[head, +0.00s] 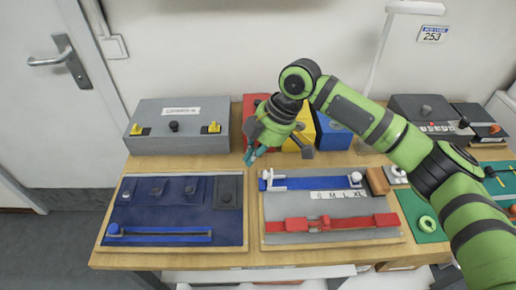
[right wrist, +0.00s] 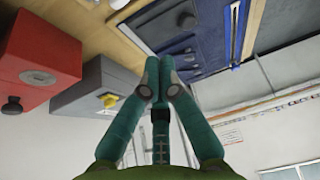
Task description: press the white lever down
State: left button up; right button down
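A dark blue panel (head: 172,250) lies on the left of the wooden table. Along its back edge is a row of small plates; the leftmost has a small white lever (head: 126,196), and the others have dark knobs. I cannot tell the lever's tilt. My right gripper (head: 251,156) hangs above the gap between this panel and the grey panel, to the right of the white lever and apart from it. In the right wrist view its two fingertips (right wrist: 159,60) meet with nothing between them. My left gripper is not in view.
A grey box with yellow switches (head: 180,126) stands behind the blue panel. Red, yellow and blue (head: 332,132) boxes stand behind my right gripper. The grey panel (head: 282,238) carries blue and red sliders.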

jog(key=p+x, duration=0.1)
jog(key=x, duration=0.4)
jog(key=shift+s+a+f, duration=0.1)
jog(key=shift+a+f, duration=0.15)
jog(key=d+p, duration=0.2)
jog(key=d, duration=0.1)
jog(key=shift+f, duration=0.3)
jog(key=shift+d+f, duration=0.15)
jog(key=shift+d, duration=0.35)
jog(key=shift+a, duration=0.1)
